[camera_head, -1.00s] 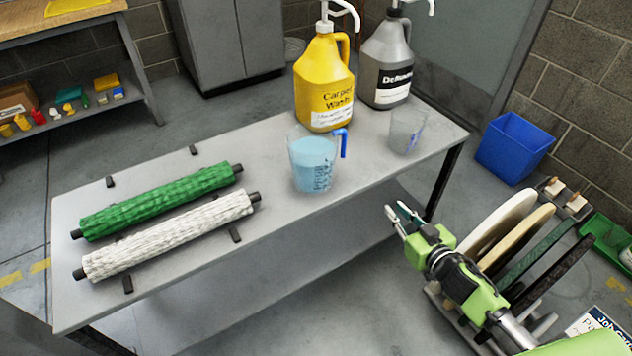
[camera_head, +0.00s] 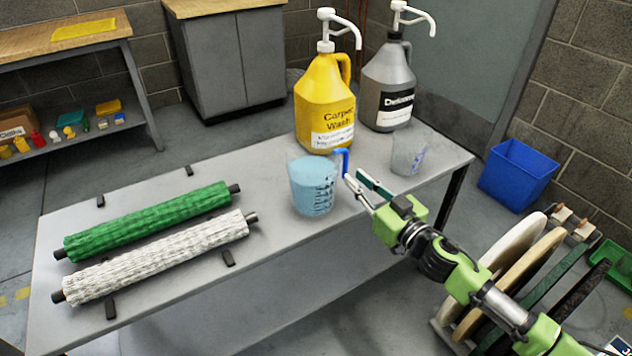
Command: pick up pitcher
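A clear pitcher (camera_head: 312,184) with blue liquid and a blue handle stands upright near the front edge of the grey table (camera_head: 262,235). A second clear pitcher (camera_head: 407,155) stands to its right and looks empty. My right gripper (camera_head: 360,183) is open, its two fingers pointing toward the blue handle from the right. The fingertips are close to the handle; I cannot tell whether they touch it. The space between the fingers looks empty. My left gripper does not show.
A yellow Carpet Wash jug (camera_head: 322,100) and a grey jug (camera_head: 388,85) with pumps stand behind the pitchers. A green roller (camera_head: 148,220) and a white roller (camera_head: 155,257) lie at the left. Round pads (camera_head: 505,255) stand in a rack at the right, near a blue bin (camera_head: 517,175).

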